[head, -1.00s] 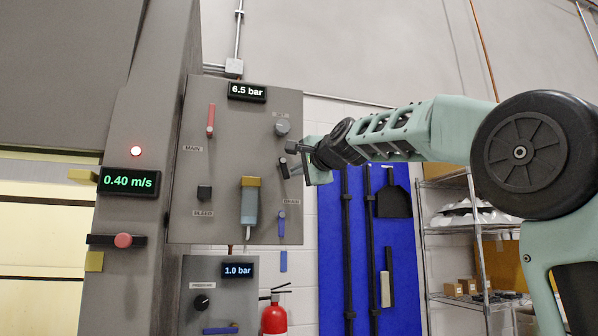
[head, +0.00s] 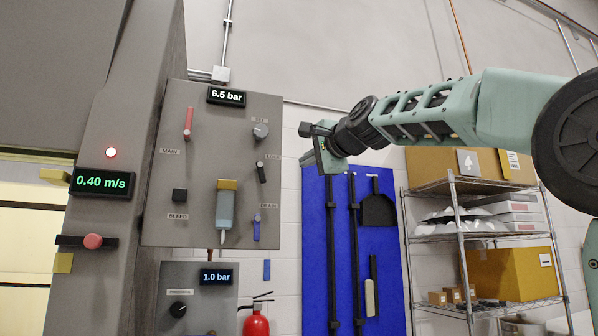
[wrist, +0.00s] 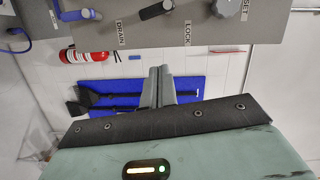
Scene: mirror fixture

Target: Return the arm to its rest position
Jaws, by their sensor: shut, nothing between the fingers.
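My gripper (head: 309,130) is in the head view, just right of the upper grey panel (head: 203,110), with a gap between them. Its fingers point left toward the panel and hold nothing. In the wrist view its fingers (wrist: 160,75) are together, in front of the blue board (wrist: 195,88). My arm stretches in from the right edge of the head view, roughly level.
A wire shelf (head: 462,245) with boxes stands at the right. The blue tool board (head: 341,260) hangs below my gripper. A fire extinguisher (head: 256,324) is at the bottom. A lower panel (head: 216,300) reads 1.0 bar; a post display (head: 103,181) reads 0.40 m/s.

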